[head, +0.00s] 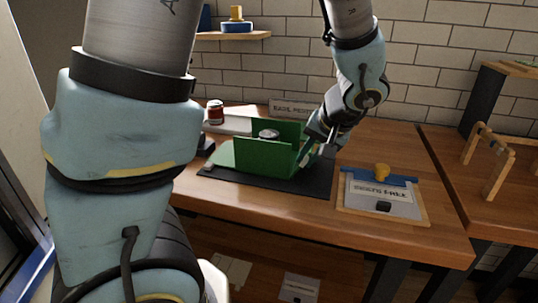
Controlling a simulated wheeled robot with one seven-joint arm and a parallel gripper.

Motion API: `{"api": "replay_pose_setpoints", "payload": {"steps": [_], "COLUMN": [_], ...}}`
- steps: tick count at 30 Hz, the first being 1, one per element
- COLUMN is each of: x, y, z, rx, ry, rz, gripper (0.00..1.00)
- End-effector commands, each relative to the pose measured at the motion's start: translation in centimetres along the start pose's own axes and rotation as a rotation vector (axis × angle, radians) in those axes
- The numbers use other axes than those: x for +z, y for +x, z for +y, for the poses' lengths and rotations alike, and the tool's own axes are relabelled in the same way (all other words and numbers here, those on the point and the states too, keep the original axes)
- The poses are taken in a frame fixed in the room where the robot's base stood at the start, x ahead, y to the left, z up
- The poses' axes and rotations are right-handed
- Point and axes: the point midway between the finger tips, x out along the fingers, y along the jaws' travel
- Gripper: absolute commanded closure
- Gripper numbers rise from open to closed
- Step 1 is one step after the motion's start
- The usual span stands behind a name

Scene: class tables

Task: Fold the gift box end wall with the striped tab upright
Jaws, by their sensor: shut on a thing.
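The green gift box (262,160) lies on a dark mat on the wooden table. Its long front and back walls stand up, and a round tin (268,133) shows inside. The left end panel (224,153) lies low and spread outward, with a small pale tab at its front corner. My gripper (309,152) is at the box's right end, shut on the right end wall (301,150), which looks raised. The fingers and arm partly hide this wall. Stripes on a tab are too small to make out.
The dark mat (318,181) extends around the box. A clipboard-like board (383,207) with a yellow knob lies to the right. A red can (215,112) stands behind left, and a small sign (290,107) stands behind the box. A wooden frame (489,160) is on the right table.

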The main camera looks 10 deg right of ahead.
Motion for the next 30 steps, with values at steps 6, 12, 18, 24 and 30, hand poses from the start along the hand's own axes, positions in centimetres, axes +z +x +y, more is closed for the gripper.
{"api": "replay_pose_setpoints", "payload": {"steps": [6, 12, 18, 24, 30], "x": [0.0, 0.0, 0.1, 0.1, 0.0], "y": [0.0, 0.0, -0.1, 0.0, -0.1], "z": [0.0, -0.6, -1.5, -1.4, -1.8], "rx": [0.011, 0.057, 0.148, 0.162, 0.18], "ry": [-0.003, -0.024, -0.055, -0.058, -0.066], "rz": [0.0, -0.002, -0.002, 0.0, -0.003], "gripper": [1.0, 1.0, 1.0, 1.0, 1.0]}}
